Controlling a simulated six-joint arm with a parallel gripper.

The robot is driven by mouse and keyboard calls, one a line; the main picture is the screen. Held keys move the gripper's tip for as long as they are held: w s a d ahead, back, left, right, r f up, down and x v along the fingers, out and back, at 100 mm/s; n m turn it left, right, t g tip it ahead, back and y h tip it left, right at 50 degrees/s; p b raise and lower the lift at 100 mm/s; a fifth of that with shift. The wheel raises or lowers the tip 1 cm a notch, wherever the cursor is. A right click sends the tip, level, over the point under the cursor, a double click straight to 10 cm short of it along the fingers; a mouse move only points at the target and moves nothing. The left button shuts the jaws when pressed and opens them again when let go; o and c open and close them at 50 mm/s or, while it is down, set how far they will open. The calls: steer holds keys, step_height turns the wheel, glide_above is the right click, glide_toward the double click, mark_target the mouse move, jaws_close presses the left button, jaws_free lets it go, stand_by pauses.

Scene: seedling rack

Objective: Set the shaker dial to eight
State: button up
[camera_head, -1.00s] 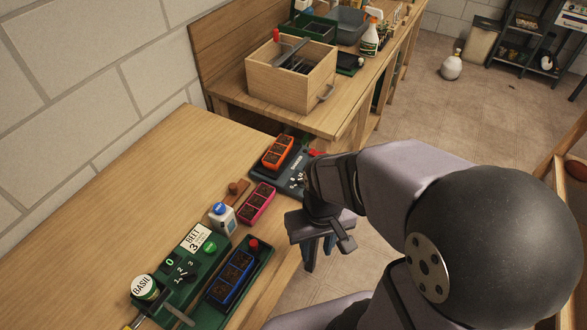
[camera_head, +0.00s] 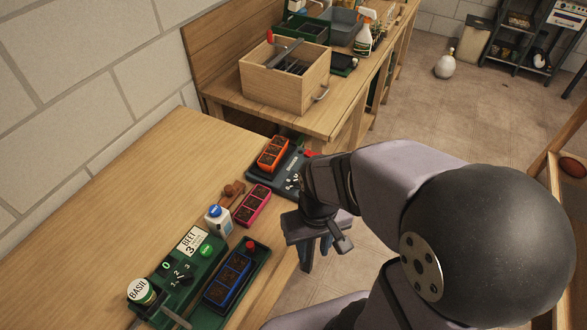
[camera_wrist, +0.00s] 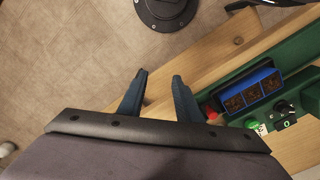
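The shaker (camera_head: 262,172) is a dark grey unit on the near bench, at its far right corner, with an orange seedling tray (camera_head: 272,154) on top. White dial marks (camera_head: 293,182) show on its face, but my arm is close in front and the dial setting is too small to read. A red part (camera_head: 310,154) shows at its far end. My gripper (camera_head: 317,260) hangs beyond the bench's front edge, to the near side of the shaker and apart from it. In the wrist view my gripper (camera_wrist: 159,74) is open with empty blue fingers; the shaker is not recognisable there.
A green unit (camera_head: 207,262) with a numbered dial and a blue tray (camera_head: 228,278) stands at the near end of the bench. A pink tray (camera_head: 252,205) and a white bottle (camera_head: 217,222) stand between. A wooden drawer box (camera_head: 265,80) is behind.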

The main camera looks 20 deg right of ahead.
steer(key=o, duration=0.3)
steer(key=w+d+p, duration=0.1)
steer(key=w, duration=0.5)
steer(key=w+d+p, duration=0.1)
steer(key=w, duration=0.6)
steer(key=w+d+p, duration=0.1)
steer(key=w, duration=0.6)
steer(key=shift+w+d+r, duration=0.15)
steer(key=shift+d+r, duration=0.05)
steer(key=shift+d, duration=0.2)
steer(key=shift+n, duration=0.5)
steer(key=w+r, duration=0.1)
steer(key=r, duration=0.1)
steer(key=w+r, duration=0.1)
steer(key=r, duration=0.1)
steer(key=shift+w+d+r, duration=0.1)
steer(key=shift+w, duration=0.25)
steer(key=shift+f+p, duration=1.25)
steer(key=shift+f, duration=2.45)
